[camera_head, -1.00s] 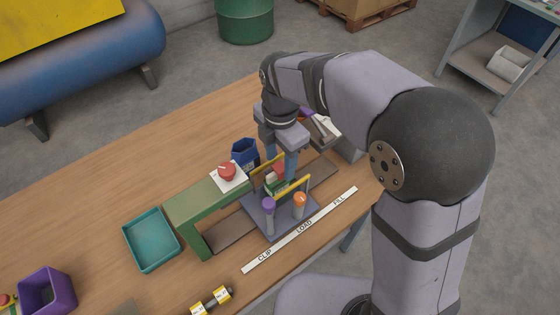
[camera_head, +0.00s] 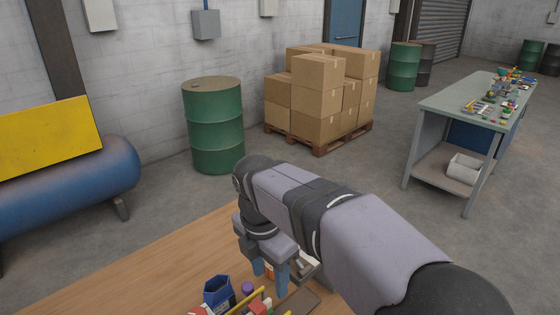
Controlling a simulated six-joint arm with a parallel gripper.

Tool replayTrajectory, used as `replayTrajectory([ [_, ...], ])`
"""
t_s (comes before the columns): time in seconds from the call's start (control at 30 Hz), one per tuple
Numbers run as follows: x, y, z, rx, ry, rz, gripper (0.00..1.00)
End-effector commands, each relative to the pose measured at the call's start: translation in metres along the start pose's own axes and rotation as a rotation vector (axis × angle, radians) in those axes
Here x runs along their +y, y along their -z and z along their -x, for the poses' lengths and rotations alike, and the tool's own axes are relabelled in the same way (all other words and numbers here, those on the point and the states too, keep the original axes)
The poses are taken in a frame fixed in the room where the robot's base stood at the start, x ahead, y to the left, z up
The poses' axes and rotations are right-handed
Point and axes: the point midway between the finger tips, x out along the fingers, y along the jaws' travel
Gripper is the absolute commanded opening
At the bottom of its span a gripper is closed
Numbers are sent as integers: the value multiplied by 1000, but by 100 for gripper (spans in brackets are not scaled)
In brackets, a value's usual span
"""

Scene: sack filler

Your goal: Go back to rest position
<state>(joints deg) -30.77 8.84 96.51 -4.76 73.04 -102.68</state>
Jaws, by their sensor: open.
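My gripper (camera_head: 270,272) hangs pointing down over the wooden table, near the lower middle of the head view. Its two blue fingers are apart and I see nothing held between them. It is to the right of a dark blue bin (camera_head: 218,291). The tops of a yellow bar (camera_head: 246,302), a red piece (camera_head: 259,306) and a purple piece (camera_head: 247,288) show below and left of the fingers. The rest of the filling station is cut off by the bottom edge of the picture.
The wooden table (camera_head: 130,275) is bare at its far left part. Behind it stand a blue tank (camera_head: 75,195), a green drum (camera_head: 215,130) and a pallet of cartons (camera_head: 318,100). A grey workbench (camera_head: 440,100) with small parts stands at the right.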

Motion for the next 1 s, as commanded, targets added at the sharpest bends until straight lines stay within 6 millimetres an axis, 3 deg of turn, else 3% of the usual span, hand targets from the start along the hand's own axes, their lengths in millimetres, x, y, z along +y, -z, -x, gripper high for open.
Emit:
replayTrajectory([
  [0.07,-13,-23,0,-71,-3,-12,48],
  [0.3,-67,-97,26,-328,17,-71,48],
  [0.33,-72,-101,28,-335,22,-99,48],
  [0.67,-113,-92,-37,-181,-5,-779,48],
  [1.0,-179,-59,-107,-26,39,-1746,48],
])
